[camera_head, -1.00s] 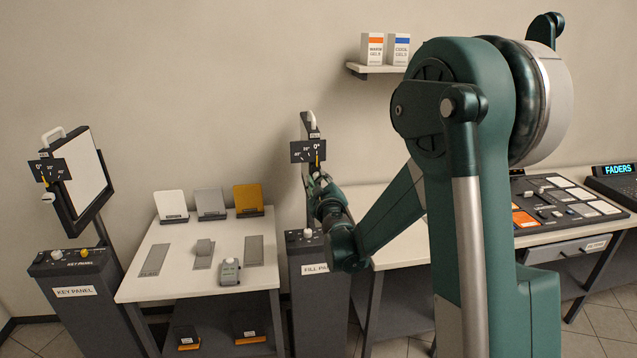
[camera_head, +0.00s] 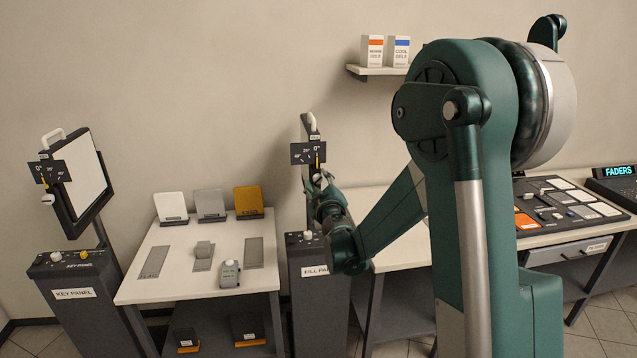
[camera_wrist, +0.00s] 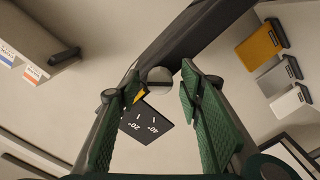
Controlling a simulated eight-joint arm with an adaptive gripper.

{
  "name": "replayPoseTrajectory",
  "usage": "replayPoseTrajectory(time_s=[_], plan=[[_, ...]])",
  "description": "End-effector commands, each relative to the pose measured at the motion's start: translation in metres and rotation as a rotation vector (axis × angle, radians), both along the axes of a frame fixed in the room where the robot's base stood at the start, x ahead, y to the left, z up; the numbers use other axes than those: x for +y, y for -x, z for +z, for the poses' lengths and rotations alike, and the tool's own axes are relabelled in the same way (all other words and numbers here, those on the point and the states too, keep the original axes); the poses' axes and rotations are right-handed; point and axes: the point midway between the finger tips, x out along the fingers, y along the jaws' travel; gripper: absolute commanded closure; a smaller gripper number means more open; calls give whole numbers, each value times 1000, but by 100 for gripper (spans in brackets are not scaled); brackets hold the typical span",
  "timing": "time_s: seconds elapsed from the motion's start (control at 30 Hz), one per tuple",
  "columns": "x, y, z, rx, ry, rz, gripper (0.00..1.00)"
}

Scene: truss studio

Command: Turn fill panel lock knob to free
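The fill panel (camera_head: 307,130) stands upright and edge-on at mid-picture in the head view, with a dark angle scale plate (camera_head: 303,153) whose yellow pointer is at 0°. In the wrist view the scale plate (camera_wrist: 146,126) appears upside down, partly behind a finger. A pale round lock knob (camera_wrist: 158,74) shows between and just beyond my green fingertips. My gripper (camera_wrist: 160,82) is open, one finger on each side of the knob with gaps; contact cannot be told. In the head view my gripper (camera_head: 320,186) is at the panel's side and hides the knob.
The key panel (camera_head: 85,185) stands at the left. A white table (camera_head: 145,285) with several coloured plates is between the panels. A fader desk (camera_head: 560,205) is at the right, and a wall shelf (camera_head: 375,72) holds two boxes. The fill panel's pedestal (camera_head: 318,310) is below my gripper.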

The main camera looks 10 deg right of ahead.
Motion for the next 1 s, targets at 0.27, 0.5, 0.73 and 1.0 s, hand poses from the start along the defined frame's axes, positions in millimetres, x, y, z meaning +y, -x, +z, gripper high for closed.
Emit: replayPoseTrajectory(time_s=[0.27,0.5,0.73,1.0], plan=[[0,5,0,0,0,0,63],[0,27,0,0,0,0,63],[0,62,0,0,0,0,63],[0,100,0,0,0,0,63]])
